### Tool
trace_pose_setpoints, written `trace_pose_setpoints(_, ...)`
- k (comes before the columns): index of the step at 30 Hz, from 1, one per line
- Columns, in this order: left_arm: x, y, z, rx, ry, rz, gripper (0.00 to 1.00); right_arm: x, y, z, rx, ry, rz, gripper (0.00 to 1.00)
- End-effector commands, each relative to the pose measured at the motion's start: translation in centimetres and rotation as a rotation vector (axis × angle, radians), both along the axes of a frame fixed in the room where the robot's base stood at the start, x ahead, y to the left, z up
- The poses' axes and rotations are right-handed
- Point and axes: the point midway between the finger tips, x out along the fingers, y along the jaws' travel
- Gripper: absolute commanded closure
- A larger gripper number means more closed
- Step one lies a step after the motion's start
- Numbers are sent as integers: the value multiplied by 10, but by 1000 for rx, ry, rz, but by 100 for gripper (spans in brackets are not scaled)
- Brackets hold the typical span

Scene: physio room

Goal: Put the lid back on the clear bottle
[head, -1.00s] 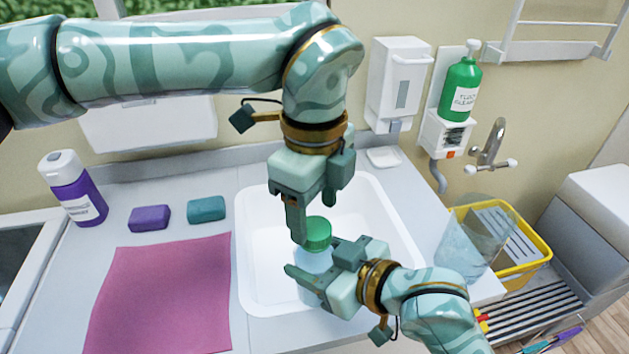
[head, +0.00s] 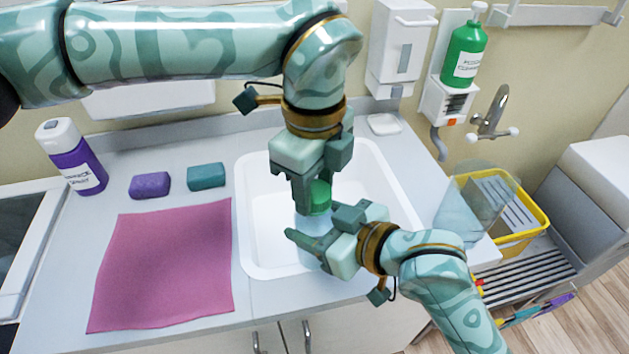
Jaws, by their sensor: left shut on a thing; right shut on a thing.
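The clear bottle (head: 308,226) is upright over the white sink basin, mostly hidden by my grippers. My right gripper (head: 312,245) is shut on it from the right. The green lid (head: 319,197) is at the top of the bottle. My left gripper (head: 311,202) points down from above and is shut on the lid. The lid looks in line with the bottle's neck, but the fingers hide whether it is seated or threaded.
The white sink (head: 262,262) lies below both grippers. On the counter left are a pink cloth (head: 165,262), purple sponge (head: 150,185), teal sponge (head: 206,176) and purple bottle (head: 72,158). A yellow crate (head: 535,222) and faucet (head: 493,112) are right.

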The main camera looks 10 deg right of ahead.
Motion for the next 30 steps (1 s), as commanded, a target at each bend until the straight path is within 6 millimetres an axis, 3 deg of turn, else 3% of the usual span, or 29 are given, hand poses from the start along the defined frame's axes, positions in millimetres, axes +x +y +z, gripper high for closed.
trace_pose_setpoints(5, 1, 0, 1, -1, -6, -371, 86, 0, 1, 1, 2, -2, 2, 100)
trace_pose_setpoints(24, 2, -1, -1, -11, -16, -2461, 86, -1, 1, 1, 2, -2, 3, 100)
trace_pose_setpoints(30, 2, -1, -1, -13, -17, -2940, 86, -1, 1, 1, 2, -2, 4, 100)
